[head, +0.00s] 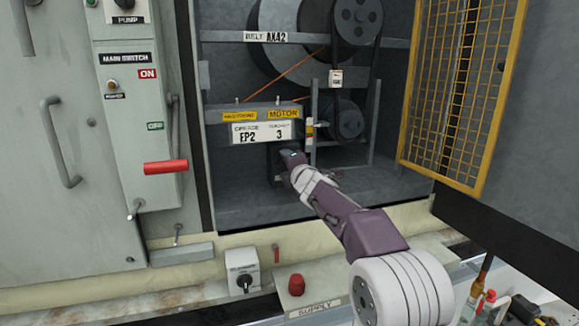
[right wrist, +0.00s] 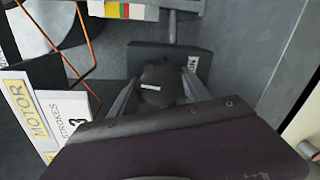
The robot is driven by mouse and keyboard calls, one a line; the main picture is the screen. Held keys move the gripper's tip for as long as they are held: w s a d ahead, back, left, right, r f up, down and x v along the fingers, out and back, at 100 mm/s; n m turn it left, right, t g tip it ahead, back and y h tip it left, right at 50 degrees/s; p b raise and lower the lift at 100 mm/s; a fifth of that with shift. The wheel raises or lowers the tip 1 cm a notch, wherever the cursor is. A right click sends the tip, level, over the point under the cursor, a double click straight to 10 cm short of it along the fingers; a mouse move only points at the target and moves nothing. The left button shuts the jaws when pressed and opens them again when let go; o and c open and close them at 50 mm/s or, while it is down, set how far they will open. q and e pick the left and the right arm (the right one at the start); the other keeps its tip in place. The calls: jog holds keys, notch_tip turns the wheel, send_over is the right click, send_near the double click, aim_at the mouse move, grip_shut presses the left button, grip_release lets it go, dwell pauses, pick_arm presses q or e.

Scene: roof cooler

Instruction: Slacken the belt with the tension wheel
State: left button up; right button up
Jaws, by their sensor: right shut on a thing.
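The tension wheel (right wrist: 160,90) is a dark round knob with a white mark, in front of a dark block in the right wrist view. My right gripper (right wrist: 155,92) has its two grey fingers on either side of the wheel and is shut on it. In the head view this gripper (head: 291,158) reaches into the open cabinet below the motor plate and hides most of the wheel. The black belt (head: 376,75) runs between an upper pulley (head: 356,15) and a lower pulley (head: 346,118). How taut it is, I cannot tell. My left gripper is not in view.
A yellow mesh guard (head: 463,90) stands open at the right. A main switch box (head: 136,115) with a red handle (head: 166,167) is at the left. Above my gripper is the motor plate (head: 262,132). A red knob (head: 296,285) and a rotary switch (head: 242,272) sit on the ledge below.

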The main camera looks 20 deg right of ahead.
jog(key=shift+f, duration=0.3)
jog(key=o, duration=1.4)
jog(key=shift+r, duration=0.15)
jog(key=shift+c, duration=0.2)
jog(key=shift+s, duration=0.15)
jog(key=s+r+b, duration=0.1)
jog(key=s, duration=0.7)
jog(key=shift+s+b, duration=0.4)
